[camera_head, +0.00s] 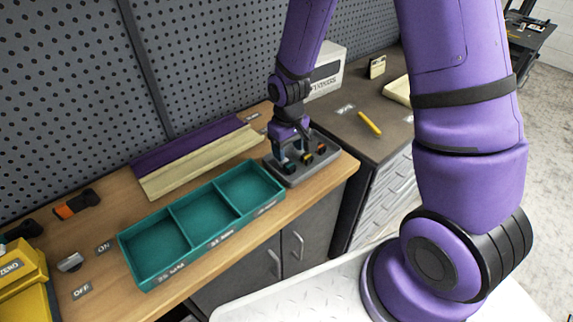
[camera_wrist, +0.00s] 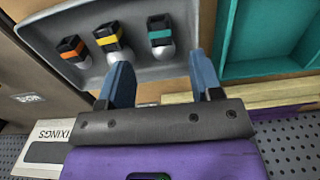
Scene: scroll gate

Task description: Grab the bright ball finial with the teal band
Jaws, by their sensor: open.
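In the wrist view, the teal-banded finial (camera_wrist: 160,36) has a black top, a teal band and a pale, bright rounded end. It sits on the grey tray (camera_wrist: 185,14). My gripper (camera_wrist: 160,62) is open, with one blue finger to either side of this finial's line. The finial's pale end appears just beyond the gap between the fingertips, and I cannot tell the exact depth. In the head view, my gripper (camera_head: 291,155) is down over the left part of the grey tray (camera_head: 301,178), and the teal-banded finial cannot be made out clearly.
A yellow-banded finial (camera_wrist: 110,40) and an orange-banded finial (camera_wrist: 73,49) stand in the same tray. A teal three-compartment bin (camera_head: 203,218), empty, lies beside the tray. Cream and purple boards (camera_head: 195,165) lie behind. A white box (camera_head: 325,72) stands further back.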

